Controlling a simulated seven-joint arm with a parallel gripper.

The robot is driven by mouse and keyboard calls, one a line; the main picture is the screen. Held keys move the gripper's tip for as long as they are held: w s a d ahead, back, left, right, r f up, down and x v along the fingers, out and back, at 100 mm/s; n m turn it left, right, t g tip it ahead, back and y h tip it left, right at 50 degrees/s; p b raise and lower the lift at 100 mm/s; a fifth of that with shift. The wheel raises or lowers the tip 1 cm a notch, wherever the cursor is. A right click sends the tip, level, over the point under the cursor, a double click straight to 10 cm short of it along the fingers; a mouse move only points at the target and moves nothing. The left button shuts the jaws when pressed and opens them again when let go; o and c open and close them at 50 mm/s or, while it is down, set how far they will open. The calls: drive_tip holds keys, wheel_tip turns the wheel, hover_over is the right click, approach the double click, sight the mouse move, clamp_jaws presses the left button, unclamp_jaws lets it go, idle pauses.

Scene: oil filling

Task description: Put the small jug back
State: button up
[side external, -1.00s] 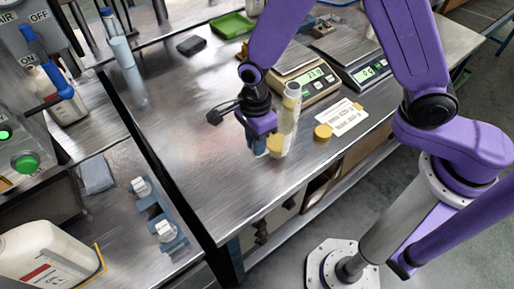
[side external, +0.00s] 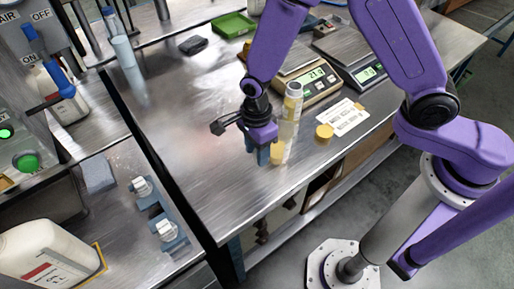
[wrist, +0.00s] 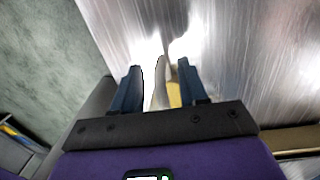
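A clear, narrow vessel (side external: 291,110) with yellow in it stands on the steel table in the side view; it may be the small jug, but I cannot be sure. A yellow piece (side external: 277,153) shows at its lower left. My gripper (side external: 258,155) points down just left of these, its blue fingers close to the table. In the wrist view the fingers of my gripper (wrist: 160,88) are apart. A pale edge and a yellow piece (wrist: 174,93) show between them, close to the right finger, which partly hides the yellow. No grip on anything is visible.
A yellow round cap (side external: 324,132) and a white label card (side external: 343,117) lie to the right. Two scales (side external: 310,82) stand behind. A green tray (side external: 232,25) and a dark block (side external: 193,45) are farther back. The table's left half is clear.

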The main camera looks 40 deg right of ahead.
drive_tip(key=shift+r, duration=0.1)
wheel_tip(320, 180, up, 12)
drive_tip(key=shift+w+d, duration=0.2)
drive_tip(key=shift+w, duration=0.15)
idle(0.4)
drive_tip(key=s+d+r+n, duration=0.3)
drive_tip(key=s+d+n, duration=0.6)
drive_tip(key=n, duration=0.6)
drive_tip(key=s+d+r+n+t, duration=0.1)
drive_tip(key=s+d+r+n, duration=0.2)
drive_tip(key=s+d+n, duration=0.7)
drive_tip(key=n, duration=0.6)
drive_tip(key=shift+s+d+r, duration=0.15)
drive_tip(key=shift+s+d, duration=0.15)
drive_tip(key=shift+d, duration=0.1)
